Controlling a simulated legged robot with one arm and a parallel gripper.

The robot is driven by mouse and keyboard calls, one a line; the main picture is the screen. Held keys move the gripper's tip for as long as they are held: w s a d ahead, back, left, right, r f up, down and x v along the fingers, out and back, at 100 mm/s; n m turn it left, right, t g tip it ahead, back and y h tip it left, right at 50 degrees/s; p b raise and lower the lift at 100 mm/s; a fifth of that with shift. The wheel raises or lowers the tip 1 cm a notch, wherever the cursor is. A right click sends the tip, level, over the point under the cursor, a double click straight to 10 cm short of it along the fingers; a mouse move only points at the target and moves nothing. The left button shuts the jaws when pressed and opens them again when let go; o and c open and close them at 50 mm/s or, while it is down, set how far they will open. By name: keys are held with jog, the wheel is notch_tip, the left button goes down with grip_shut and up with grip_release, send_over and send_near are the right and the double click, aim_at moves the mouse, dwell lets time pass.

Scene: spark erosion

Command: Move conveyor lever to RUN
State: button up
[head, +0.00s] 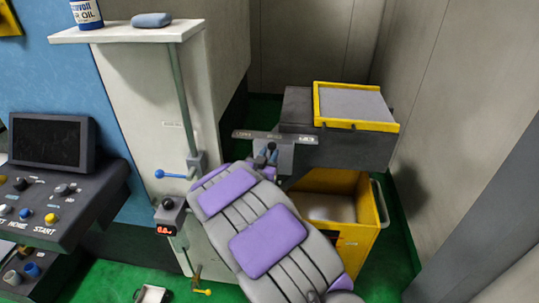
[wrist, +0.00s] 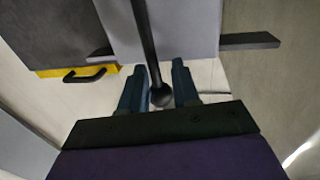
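The conveyor lever (wrist: 146,40) is a dark rod with a round black knob (wrist: 161,95) in the wrist view. My gripper (wrist: 160,85) has its two teal fingers on either side of the knob. In the head view my gripper (head: 266,154) is at a grey bracket with a label plate (head: 270,137), at the left end of the dark conveyor body (head: 345,148). The lever is mostly hidden there, and the plate's words are too small to read.
A yellow-framed tray (head: 322,103) tops the conveyor body, with a yellow bin (head: 366,212) below. A pale cabinet (head: 150,125) with a blue-knobbed lever (head: 172,174) stands left. A control console (head: 60,205) is at far left. Grey walls close in on the right.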

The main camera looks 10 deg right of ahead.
jog(key=shift+w+d, duration=0.6)
jog(key=shift+d, duration=0.1)
jog(key=shift+a, duration=0.2)
jog(key=shift+c, duration=0.3)
jog(key=shift+a, duration=0.2)
jog(key=c, duration=0.3)
jog(key=shift+d+r, duration=0.1)
jog(key=shift+d, duration=0.1)
grip_shut()
